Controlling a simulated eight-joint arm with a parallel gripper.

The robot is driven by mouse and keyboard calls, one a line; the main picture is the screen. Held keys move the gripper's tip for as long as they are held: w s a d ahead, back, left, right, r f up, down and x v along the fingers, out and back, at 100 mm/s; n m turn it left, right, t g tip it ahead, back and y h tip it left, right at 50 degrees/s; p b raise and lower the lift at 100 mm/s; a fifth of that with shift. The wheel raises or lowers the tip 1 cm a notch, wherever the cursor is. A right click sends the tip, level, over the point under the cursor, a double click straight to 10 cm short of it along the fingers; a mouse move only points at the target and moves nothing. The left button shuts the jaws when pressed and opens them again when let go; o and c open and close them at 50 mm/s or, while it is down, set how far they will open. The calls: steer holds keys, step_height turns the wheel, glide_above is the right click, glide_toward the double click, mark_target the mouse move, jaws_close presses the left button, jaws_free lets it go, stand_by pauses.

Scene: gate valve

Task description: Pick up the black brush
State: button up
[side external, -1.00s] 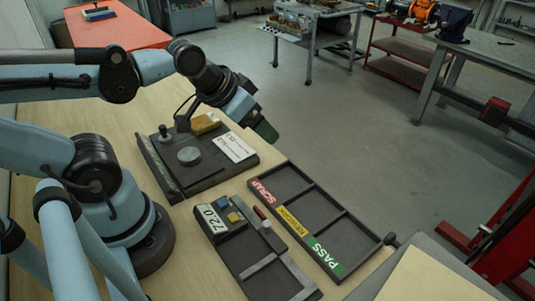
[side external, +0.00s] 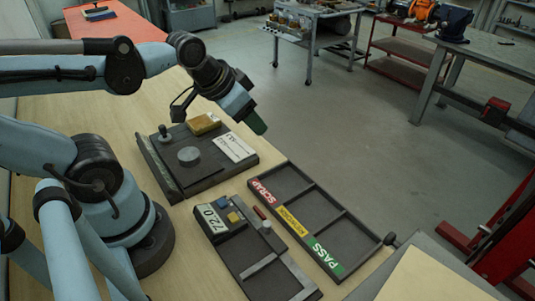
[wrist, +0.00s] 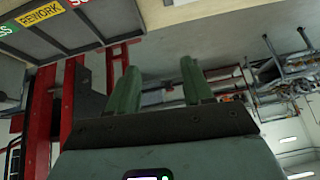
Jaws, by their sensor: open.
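I cannot make out a thing that is surely the black brush. My gripper (side external: 254,122) is raised above the far right side of the dark fixture plate, with its green fingers tilted down and to the right. In the wrist view my gripper (wrist: 160,84) shows two green fingers standing apart with nothing between them. A tan block (side external: 205,123) with a dark base lies at the back of the dark fixture plate (side external: 218,171), below and left of my gripper.
A grey disc (side external: 189,155) and white label (side external: 235,147) are on the plate. A tray (side external: 300,198) marked SCRAP and PASS lies along the table's right edge. A gauge box (side external: 210,218) reading 72.0 sits nearer. An orange-red table (side external: 120,32) stands behind.

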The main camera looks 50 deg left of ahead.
steer(key=s+a+m+g+y, duration=0.1)
steer(key=s+a+m+g, duration=0.25)
steer(key=a, duration=0.95)
steer(key=r+m+g+h, duration=0.1)
steer(key=r+m+g, duration=0.1)
steer(key=m+g, duration=0.1)
glide_above(161, 126)
steer(key=f, duration=0.6)
steer(key=shift+a+f, duration=0.1)
steer(key=shift+a, duration=0.15)
steer(key=shift+d+f, duration=0.15)
steer(key=shift+f, duration=1.4)
steer(key=shift+d+f, duration=0.1)
steer(key=shift+f, duration=1.4)
jaws_close()
